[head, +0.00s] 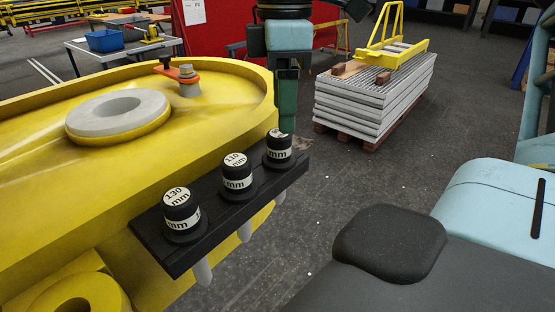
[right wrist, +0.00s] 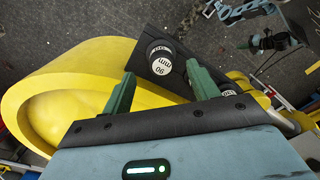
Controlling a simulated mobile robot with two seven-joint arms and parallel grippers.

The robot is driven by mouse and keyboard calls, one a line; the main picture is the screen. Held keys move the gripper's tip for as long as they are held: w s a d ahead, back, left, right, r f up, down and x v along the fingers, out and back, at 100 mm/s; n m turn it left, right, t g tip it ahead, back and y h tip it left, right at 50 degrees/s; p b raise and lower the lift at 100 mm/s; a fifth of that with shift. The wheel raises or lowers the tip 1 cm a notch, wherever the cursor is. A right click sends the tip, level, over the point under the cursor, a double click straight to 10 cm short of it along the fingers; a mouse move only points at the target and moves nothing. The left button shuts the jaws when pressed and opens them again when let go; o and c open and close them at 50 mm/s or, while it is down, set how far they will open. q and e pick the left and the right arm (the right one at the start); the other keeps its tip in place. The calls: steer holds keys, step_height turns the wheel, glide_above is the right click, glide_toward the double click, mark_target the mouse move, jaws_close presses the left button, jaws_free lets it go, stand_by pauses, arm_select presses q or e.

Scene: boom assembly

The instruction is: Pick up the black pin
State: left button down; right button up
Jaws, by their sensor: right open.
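Three black-topped pins stand upright in a black holder (head: 213,222) on the side of the yellow boom. The near pin (head: 180,215) reads 130 mm, the middle one (head: 236,173) reads 110 mm, and the far one (head: 278,151) has a label partly hidden by my gripper. My right gripper (head: 286,128) is open, its green fingers pointing down over the far pin. In the right wrist view the far pin (right wrist: 161,62) reads 90 and lies between the open fingertips (right wrist: 160,69); contact cannot be told. Another pin (right wrist: 227,88) is partly hidden behind the right finger there.
The yellow boom (head: 215,105) with a grey ring (head: 117,112) fills the left. A stack of grey grating (head: 370,100) with a yellow frame (head: 390,45) on top stands behind. A table with a blue bin (head: 105,40) is far left. The floor right of the holder is open.

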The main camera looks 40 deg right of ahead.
mark_target(280, 140)
steer(key=shift+f, duration=0.65)
steer(key=shift+a+f, duration=0.1)
steer(key=shift+f, duration=0.3)
steer(key=shift+a+f, duration=0.2)
steer(key=shift+f, duration=1.95)
jaws_close()
